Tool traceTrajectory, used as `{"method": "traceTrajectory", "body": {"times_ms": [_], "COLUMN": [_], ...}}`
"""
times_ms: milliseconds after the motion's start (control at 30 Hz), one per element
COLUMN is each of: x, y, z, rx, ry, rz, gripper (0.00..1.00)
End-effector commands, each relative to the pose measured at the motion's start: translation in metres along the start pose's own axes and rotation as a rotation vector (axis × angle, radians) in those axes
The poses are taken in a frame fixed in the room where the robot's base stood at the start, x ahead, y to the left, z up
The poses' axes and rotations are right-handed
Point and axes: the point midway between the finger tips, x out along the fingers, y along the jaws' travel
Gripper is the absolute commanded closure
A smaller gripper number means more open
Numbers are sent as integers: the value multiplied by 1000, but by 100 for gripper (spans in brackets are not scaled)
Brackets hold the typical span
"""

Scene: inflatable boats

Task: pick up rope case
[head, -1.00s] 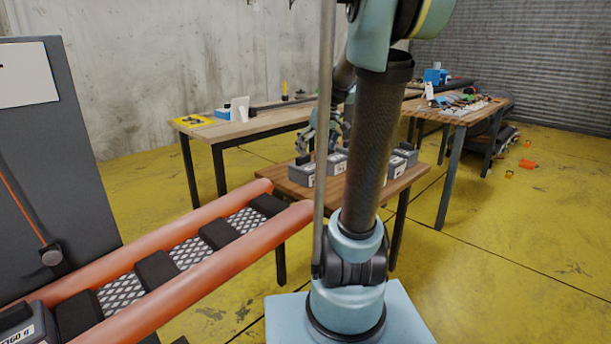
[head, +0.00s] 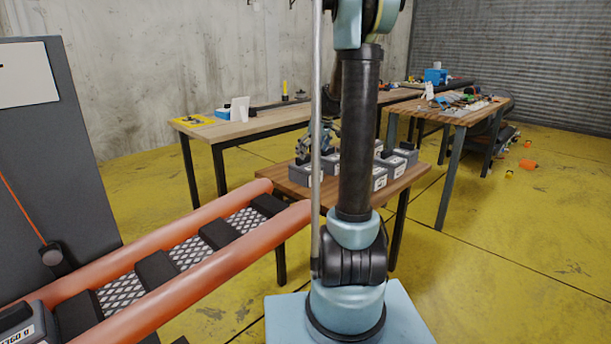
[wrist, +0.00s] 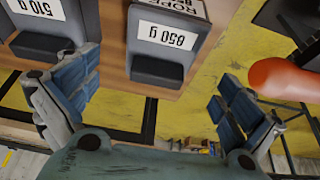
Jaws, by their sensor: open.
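My gripper (wrist: 158,68) is open, one blue-padded finger at each side of the view, with nothing held. The case lies ahead of the gap between the fingers, nearer the left one; I cannot tell if they touch. In the head view several grey cases (head: 379,178) stand on that table, and my gripper is partly hidden behind my arm and a pole.
Another grey case marked 510 g (wrist: 40,12) sits left of the rope case. An orange tube (wrist: 285,78) is at the right. In the head view an orange inflatable boat (head: 195,270) lies front left. Workbenches (head: 255,122) stand behind.

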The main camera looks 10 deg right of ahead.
Motion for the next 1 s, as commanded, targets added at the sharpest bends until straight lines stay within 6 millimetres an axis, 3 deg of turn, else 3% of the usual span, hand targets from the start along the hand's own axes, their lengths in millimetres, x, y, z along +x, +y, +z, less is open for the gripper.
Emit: {"method": "traceTrajectory", "body": {"times_ms": [233,567,800,1000], "x": [38,58,88,102], "y": [0,0,0,-1], "z": [0,2,7,7], "rx": [1,1,0,1], "ry": [0,0,0,0], "rz": [0,0,-1,-1], "gripper": [0,0,0,0]}}
